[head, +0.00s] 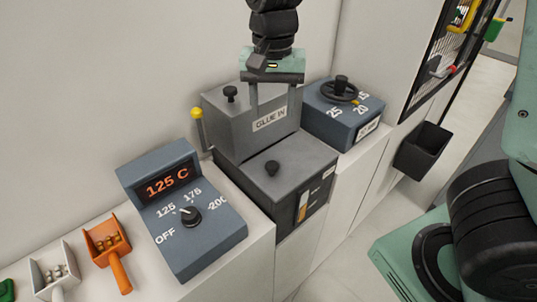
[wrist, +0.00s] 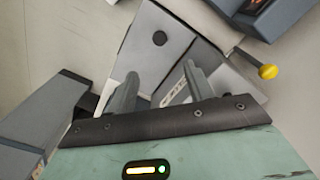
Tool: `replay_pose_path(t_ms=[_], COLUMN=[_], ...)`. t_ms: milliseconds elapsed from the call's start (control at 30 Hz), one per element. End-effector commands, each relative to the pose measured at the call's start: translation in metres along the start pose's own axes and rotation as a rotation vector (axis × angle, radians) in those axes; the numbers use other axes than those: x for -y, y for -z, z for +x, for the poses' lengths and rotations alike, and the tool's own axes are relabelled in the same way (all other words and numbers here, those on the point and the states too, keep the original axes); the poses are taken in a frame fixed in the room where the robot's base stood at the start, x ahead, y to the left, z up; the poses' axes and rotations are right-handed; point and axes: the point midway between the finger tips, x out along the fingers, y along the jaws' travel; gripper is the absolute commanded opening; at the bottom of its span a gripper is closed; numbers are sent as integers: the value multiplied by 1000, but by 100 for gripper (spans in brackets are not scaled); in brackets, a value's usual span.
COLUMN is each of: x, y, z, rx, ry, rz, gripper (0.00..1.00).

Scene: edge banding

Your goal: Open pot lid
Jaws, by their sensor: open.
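My gripper (head: 272,112) hangs over the tall grey glue box in the head view, fingers pointing down, apart and with nothing between them. It also shows in the wrist view (wrist: 165,80). The glue box (head: 222,116) bears a "GLUE IN" label and has a small black knob (head: 231,92) on its top, left of the fingers. In front of it is a lower dark grey unit with a flat top (head: 300,155) and a black knob (head: 271,168). This knob (wrist: 160,38) also shows in the wrist view, beyond the fingertips. Both tops look closed. I cannot tell whether the fingers touch the glue box.
A yellow-knobbed lever (head: 196,114) stands left of the glue box. A temperature box (head: 208,245) reading 125 C is at front left, beside an orange scoop (head: 106,241). A blue-grey box (head: 325,122) with a handwheel is on the right. A black bin (head: 423,150) hangs farther right.

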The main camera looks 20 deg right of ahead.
Motion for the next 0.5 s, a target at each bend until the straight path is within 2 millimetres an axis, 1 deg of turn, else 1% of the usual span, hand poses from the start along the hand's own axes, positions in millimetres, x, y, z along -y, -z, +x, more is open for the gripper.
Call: replay_pose_path(t_ms=[500], x=[-2], y=[0], z=[107], rx=[3], ry=[-6], rz=[2], gripper=[52])
